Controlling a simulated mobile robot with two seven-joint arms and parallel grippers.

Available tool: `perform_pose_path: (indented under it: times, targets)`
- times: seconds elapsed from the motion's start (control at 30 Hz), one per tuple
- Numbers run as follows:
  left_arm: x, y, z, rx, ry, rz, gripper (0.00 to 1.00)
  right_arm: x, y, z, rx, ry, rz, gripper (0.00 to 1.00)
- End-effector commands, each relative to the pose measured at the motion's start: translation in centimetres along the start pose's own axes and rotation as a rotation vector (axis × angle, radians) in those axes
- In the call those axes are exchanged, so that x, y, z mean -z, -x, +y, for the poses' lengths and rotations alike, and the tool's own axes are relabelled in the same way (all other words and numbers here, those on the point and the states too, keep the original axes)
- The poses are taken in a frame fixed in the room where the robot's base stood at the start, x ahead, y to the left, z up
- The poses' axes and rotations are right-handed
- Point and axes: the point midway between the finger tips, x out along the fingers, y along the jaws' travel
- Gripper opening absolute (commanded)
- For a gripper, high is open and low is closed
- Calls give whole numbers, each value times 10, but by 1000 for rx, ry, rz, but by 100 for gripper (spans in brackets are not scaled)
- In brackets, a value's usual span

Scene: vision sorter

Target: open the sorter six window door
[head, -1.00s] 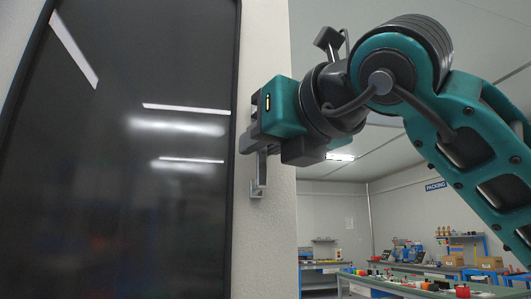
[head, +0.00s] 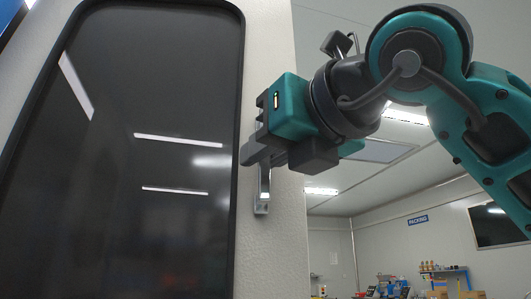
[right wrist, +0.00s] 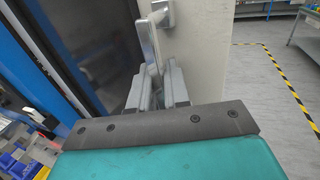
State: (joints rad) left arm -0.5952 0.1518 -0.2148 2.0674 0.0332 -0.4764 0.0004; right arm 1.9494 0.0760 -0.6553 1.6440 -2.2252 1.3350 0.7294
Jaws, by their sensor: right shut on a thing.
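The sorter door (head: 275,240) is a pale panel with a large dark glass window (head: 140,130) in a black rounded frame. It fills the left half of the head view. Its silver bar handle (head: 263,202) is on the pale strip right of the window. My right gripper (head: 262,155) is shut on the handle's upper part; its lower end and mount show below. In the right wrist view the handle (right wrist: 149,45) runs between the two grey fingers (right wrist: 158,88). I cannot tell how far the door stands open. My left gripper is out of view.
A blue frame edge (right wrist: 38,55) and several small bins (right wrist: 18,145) show left of the door in the right wrist view. Open grey floor with a yellow-black stripe (right wrist: 285,85) lies to the right. A cluttered bench (head: 390,290) stands far back.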

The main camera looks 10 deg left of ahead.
Motion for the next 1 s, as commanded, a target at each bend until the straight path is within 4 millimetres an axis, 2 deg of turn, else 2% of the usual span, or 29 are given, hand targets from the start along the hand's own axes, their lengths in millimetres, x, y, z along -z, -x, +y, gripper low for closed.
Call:
perform_pose_path:
  times: [0.17,0.2,0.3,0.63,0.77,1.0]
  targets:
    - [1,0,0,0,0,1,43,-2,1,1,-2,0,-5,0]
    - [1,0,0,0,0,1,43,-2,1,1,-2,0,-5,17]
    - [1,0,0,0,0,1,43,-2,1,1,-2,0,-4,27]
    - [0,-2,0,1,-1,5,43,0,4,0,-1,0,-3,28]
    - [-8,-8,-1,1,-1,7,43,2,22,0,1,1,-5,28]
    - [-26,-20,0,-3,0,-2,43,2,75,0,1,2,-8,28]
